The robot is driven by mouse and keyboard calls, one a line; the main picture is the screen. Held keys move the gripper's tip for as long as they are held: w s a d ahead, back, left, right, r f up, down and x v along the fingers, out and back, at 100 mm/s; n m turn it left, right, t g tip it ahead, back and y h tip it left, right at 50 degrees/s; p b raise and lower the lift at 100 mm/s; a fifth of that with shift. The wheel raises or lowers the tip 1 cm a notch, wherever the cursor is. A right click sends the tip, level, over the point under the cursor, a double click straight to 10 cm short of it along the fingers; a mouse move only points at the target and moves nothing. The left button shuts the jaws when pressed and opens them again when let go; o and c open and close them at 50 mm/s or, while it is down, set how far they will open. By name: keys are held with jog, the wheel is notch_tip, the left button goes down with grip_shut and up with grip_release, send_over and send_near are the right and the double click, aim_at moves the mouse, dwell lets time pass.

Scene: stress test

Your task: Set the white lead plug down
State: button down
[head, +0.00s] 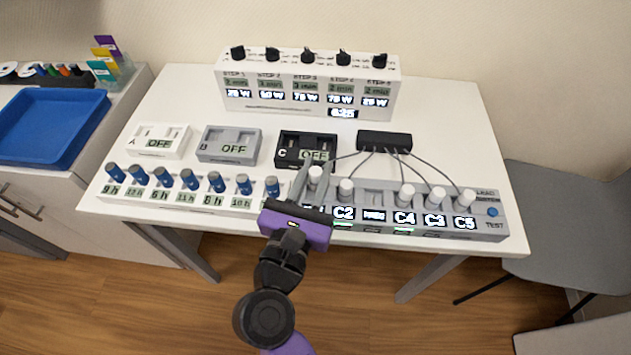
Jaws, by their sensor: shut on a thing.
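My gripper (312,187) reaches over the front edge of the table and is shut on a white lead plug (317,173). The held plug is at the left end of the grey lead station (484,232). I cannot tell whether it sits in a socket or is just above one; the purple gripper body hides the front there. Other white plugs stand upright at C2 (346,187), C4 (407,193), C3 (438,194) and C5 (466,197). The position between C2 and C4 has no plug. Dark leads run to a black box (384,141).
A white rack (150,208) with several blue-capped vials adjoins the station on the left. Timer boxes A (160,141), B (229,145) and C (305,148) read OFF behind it. A white panel with black knobs (308,85) stands at the back. A grey chair (570,215) is right.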

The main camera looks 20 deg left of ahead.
aim_at(313, 189)
jog(key=shift+f, duration=1.5)
jog(key=shift+f+b, duration=0.1)
jog(key=shift+b, duration=0.25)
jog(key=c, duration=1.3)
grip_release()
jog(key=shift+o, duration=0.2)
jog(key=shift+r, duration=0.2)
jog(key=s+d, duration=0.1)
jog(key=s, duration=1.1)
